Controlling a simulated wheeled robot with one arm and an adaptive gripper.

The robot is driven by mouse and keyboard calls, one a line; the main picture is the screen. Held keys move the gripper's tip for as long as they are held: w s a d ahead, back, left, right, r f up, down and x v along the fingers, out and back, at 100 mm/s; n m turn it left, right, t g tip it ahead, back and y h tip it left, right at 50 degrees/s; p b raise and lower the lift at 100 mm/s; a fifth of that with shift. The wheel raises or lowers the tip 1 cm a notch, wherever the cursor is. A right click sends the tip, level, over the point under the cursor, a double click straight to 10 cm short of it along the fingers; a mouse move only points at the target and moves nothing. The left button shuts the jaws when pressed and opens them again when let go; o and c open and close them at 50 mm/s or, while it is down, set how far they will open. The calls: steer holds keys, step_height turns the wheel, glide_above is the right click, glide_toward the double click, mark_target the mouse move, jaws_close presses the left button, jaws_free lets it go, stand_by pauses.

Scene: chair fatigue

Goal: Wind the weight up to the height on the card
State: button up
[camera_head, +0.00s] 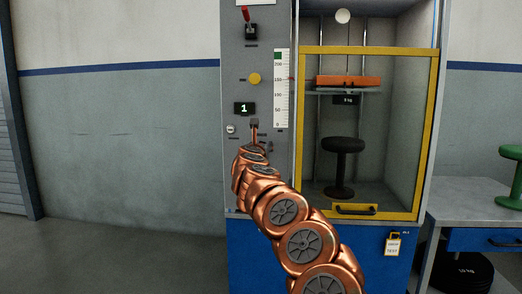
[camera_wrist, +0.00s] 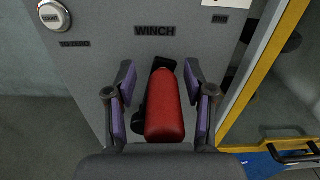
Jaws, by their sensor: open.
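The weight, an orange block (camera_head: 346,81), hangs on cables inside the yellow-framed cabinet, above a black stool (camera_head: 342,160). A white height scale (camera_head: 282,90) stands left of the cabinet, with a small red mark beside its upper half. The card (camera_head: 393,245) hangs on the blue base; its print is too small to read. In the wrist view a red winch handle (camera_wrist: 163,105) stands below the "WINCH" label. My gripper (camera_wrist: 165,85) is open, with its purple pads on either side of the red handle and visible gaps. In the head view my gripper (camera_head: 254,140) is at the lower panel.
The panel carries a red-tipped lever (camera_head: 249,22), a yellow button (camera_head: 254,79), a display reading 1 (camera_head: 244,108) and a round white button (camera_wrist: 52,13). The yellow door frame (camera_head: 428,130) is right of my arm. A bench (camera_head: 470,212) with a green stool (camera_head: 512,180) stands at the right.

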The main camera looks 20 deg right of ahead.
steer(key=shift+s, duration=0.1)
steer(key=shift+s+a, duration=0.1)
steer(key=shift+s, duration=0.25)
steer(key=shift+s+a+f, duration=0.1)
steer(key=shift+s+a, duration=0.2)
steer(key=shift+s, duration=0.1)
steer(key=shift+s+a+r, duration=0.2)
steer(key=shift+s+a, duration=0.05)
steer(key=shift+s, duration=0.25)
steer(key=shift+s+a+f, duration=0.1)
steer(key=shift+s+a, duration=0.05)
steer(key=shift+s, duration=0.1)
steer(key=v, duration=0.8)
steer(key=shift+s, duration=0.2)
